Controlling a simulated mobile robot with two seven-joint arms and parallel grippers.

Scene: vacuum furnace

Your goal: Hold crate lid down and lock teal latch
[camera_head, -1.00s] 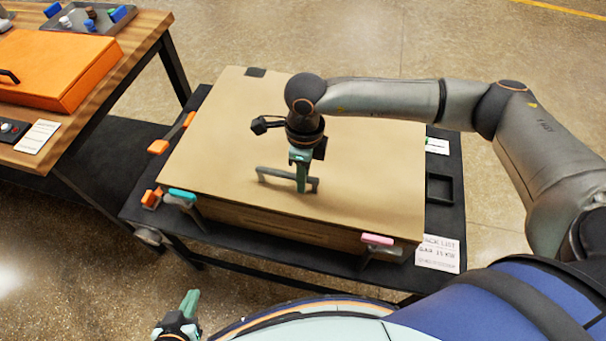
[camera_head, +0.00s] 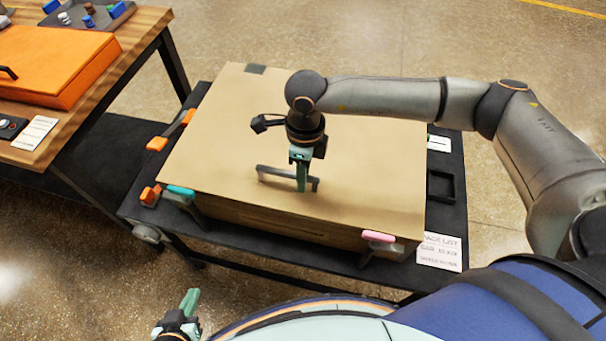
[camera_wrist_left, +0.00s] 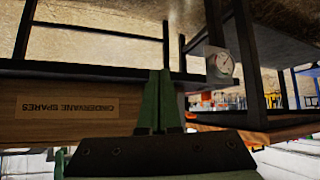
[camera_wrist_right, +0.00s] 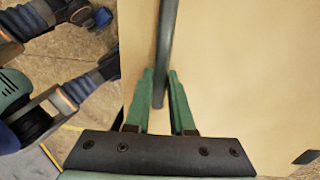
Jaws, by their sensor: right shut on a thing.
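The crate lid (camera_head: 375,170) is a flat tan board lying on the wooden crate (camera_head: 280,226). My right gripper (camera_head: 301,188) is shut on the grey lid handle (camera_head: 272,173); the right wrist view shows the bar (camera_wrist_right: 166,60) between its green fingers (camera_wrist_right: 160,95). The teal latch (camera_head: 181,191) sits at the crate's front left corner, its lower part dark grey. My left gripper (camera_head: 190,300) is low in front of the stand, apart from the latch. Its fingers (camera_wrist_left: 160,90) are together and empty.
A pink latch (camera_head: 378,236) is at the front right. A printed list (camera_head: 440,252) lies at right. A wooden table with an orange case (camera_head: 55,65) is at left.

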